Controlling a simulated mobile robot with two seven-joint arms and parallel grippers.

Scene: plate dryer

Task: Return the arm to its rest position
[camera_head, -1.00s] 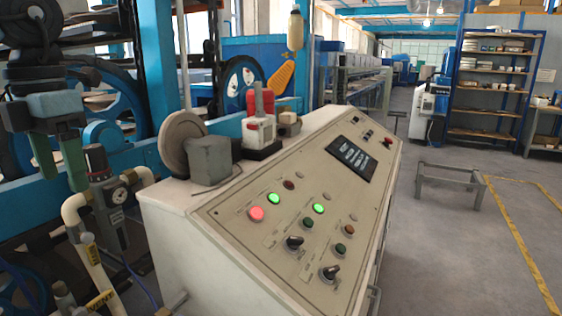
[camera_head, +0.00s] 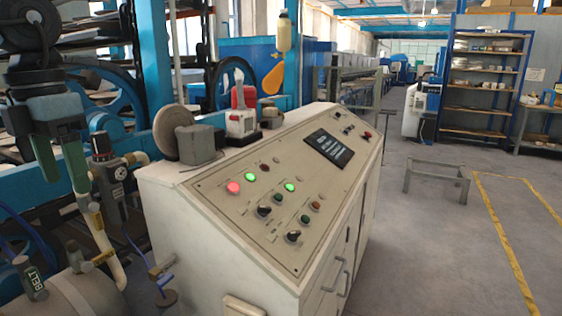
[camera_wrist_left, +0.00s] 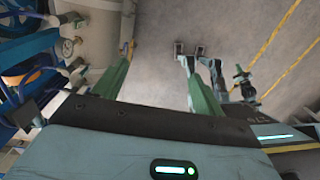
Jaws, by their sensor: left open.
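My left gripper (camera_head: 64,178) hangs at the left edge of the head view, pointing down with its green fingers apart. Nothing shows between them. It is in front of the blue machine and left of the cream control console (camera_head: 245,205), clear of the console top. In the left wrist view my left gripper (camera_wrist_left: 155,54) also shows spread and empty, with grey floor beyond the fingers.
A pressure gauge (camera_head: 120,173) with pipes stands close beside the left gripper. A blue flywheel (camera_head: 92,100) is behind it. A low metal frame (camera_head: 436,166) stands on the floor right of the console. Open floor (camera_head: 420,260) lies at the right.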

